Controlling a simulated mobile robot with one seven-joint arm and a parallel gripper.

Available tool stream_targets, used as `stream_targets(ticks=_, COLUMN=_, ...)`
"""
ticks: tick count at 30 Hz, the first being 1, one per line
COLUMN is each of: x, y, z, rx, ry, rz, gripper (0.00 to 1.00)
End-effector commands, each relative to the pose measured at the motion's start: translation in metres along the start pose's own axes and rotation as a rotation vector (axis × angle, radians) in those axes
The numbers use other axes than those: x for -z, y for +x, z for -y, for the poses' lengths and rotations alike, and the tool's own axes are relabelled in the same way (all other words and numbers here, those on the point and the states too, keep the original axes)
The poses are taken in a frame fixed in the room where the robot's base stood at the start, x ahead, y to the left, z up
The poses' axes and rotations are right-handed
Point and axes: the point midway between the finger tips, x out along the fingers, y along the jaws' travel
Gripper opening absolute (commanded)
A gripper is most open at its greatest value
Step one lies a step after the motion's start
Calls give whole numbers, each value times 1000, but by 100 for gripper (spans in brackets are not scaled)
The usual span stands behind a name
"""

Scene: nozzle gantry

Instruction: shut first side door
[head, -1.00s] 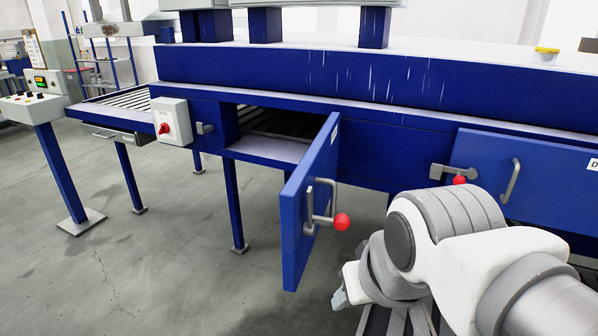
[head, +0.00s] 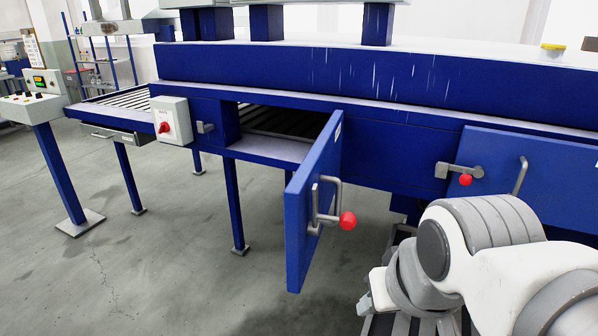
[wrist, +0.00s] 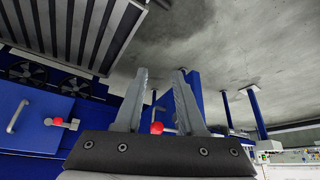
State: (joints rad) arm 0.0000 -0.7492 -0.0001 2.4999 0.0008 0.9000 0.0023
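The first side door (head: 314,205) is a blue panel that stands wide open, swung out from the machine's side opening (head: 270,125). It has a grey handle and a latch lever with a red knob (head: 348,220). In the wrist view, a red knob (wrist: 156,127) shows between the fingers, with a blue panel edge (wrist: 191,90) beyond. My gripper (wrist: 160,72) is open and empty, its two fingers apart. In the head view only a small grey tip (head: 365,304) of it shows, right of the door and lower; my arm hides the rest. I see no contact with the door.
A second blue door (head: 550,175) to the right is shut, with a red-knobbed latch (head: 465,178). A switch box (head: 171,121) and a catch (head: 206,127) sit left of the opening. Machine legs (head: 234,205) stand below.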

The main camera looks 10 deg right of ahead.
Motion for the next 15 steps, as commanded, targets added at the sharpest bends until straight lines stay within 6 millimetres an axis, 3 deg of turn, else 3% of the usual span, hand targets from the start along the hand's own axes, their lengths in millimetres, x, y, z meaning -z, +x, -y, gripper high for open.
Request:
stream_targets(ticks=1, x=3, y=-2, z=0, rx=4, ry=15, rz=5, gripper=27)
stream_targets(ticks=6, x=26, y=-14, z=7, rx=45, ry=214, rz=66, gripper=0)
stream_targets(ticks=15, x=92, y=-22, z=24, rx=90, ry=933, rz=287, gripper=0)
